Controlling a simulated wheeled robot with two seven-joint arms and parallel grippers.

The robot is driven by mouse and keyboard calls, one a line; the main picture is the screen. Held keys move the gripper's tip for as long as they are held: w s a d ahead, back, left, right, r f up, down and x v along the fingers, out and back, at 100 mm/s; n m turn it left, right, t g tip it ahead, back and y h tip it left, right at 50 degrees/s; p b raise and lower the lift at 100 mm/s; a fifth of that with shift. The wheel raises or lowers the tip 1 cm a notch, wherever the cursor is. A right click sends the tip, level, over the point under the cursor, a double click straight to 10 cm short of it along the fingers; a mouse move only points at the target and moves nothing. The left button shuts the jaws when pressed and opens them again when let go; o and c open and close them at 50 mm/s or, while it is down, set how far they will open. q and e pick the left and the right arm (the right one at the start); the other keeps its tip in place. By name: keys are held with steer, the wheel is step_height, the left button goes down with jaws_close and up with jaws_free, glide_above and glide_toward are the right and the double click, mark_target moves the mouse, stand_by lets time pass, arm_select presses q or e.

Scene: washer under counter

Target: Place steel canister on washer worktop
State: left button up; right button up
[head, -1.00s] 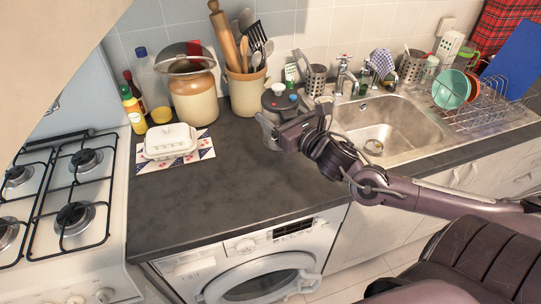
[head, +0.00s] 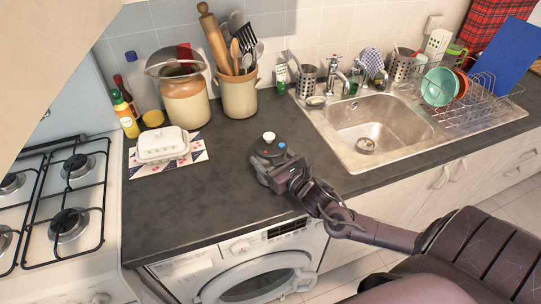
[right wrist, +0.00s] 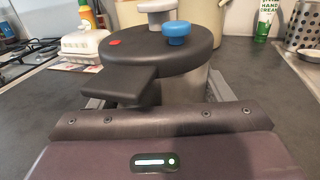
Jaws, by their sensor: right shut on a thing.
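The steel canister (head: 266,146) has a dark round lid with a light knob, a blue knob and a red spot. It is upright over the front part of the dark worktop (head: 190,208), above the washer (head: 215,275). My right gripper (head: 277,171) is shut on it from the front right. In the right wrist view the steel canister (right wrist: 193,88) stands between the fingers, its lid and dark handle hiding much of its body and the fingertips. Whether its base touches the worktop is hard to tell. My left gripper is not in view.
A white butter dish (head: 162,146) lies on a patterned mat at left. A crock (head: 184,98) and a utensil pot (head: 238,95) stand at the back. The sink (head: 375,125) is at right, the gas hob (head: 65,190) at left. The worktop's middle is clear.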

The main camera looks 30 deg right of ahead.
steer(key=shift+r, duration=0.15)
steer(key=o, duration=1.6)
steer(key=shift+f, duration=0.2)
steer(key=shift+r, duration=0.1)
steer(key=s, duration=0.8)
steer(key=s+d+b, duration=0.1)
steer(key=s, duration=0.3)
